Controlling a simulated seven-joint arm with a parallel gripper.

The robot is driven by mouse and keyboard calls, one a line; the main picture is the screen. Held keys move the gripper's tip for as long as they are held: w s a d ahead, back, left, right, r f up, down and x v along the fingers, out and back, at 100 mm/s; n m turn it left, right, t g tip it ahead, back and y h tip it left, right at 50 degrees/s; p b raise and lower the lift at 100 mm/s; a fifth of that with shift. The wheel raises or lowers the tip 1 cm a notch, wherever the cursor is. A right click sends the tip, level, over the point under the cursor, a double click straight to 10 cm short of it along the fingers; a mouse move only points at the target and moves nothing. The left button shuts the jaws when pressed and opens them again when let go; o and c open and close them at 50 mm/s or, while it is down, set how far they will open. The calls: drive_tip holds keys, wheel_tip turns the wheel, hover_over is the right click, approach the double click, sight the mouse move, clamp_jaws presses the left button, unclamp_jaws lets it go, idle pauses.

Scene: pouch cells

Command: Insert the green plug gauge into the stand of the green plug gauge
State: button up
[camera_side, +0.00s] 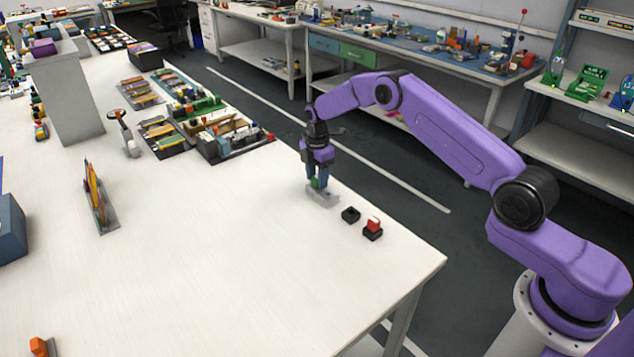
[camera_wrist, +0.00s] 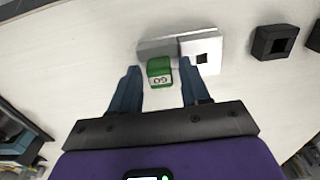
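The green plug gauge (camera_wrist: 159,70) has a white face marked "GO" and stands between the fingers of my gripper (camera_wrist: 160,75) in the wrist view. A gap shows on both sides of it, so the fingers are open around it. In the side view my gripper (camera_side: 318,184) points down, with a bit of green between its fingers. The gauge is at a pale grey block (camera_wrist: 205,44) that has a square hole beside it; how its lower end sits there is hidden. An empty black square stand (camera_side: 350,215) lies right of the block; it also shows in the wrist view (camera_wrist: 270,44).
A red plug gauge (camera_side: 374,224) stands in a second black stand (camera_side: 372,234), near the table's right edge. Trays of parts (camera_side: 220,137) lie farther back. A coloured upright rack (camera_side: 97,200) stands to the left. The white table (camera_side: 230,270) is clear in front.

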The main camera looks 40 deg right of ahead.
clamp_jaws()
drive_tip(key=shift+r, duration=0.2)
drive_tip(key=shift+r, duration=0.55)
drive_tip(key=s+r, duration=0.5)
drive_tip(key=r, duration=0.3)
drive_tip(key=s, duration=0.9)
drive_tip(key=shift+s+f, duration=0.25)
drive_tip(key=shift+f, duration=0.05)
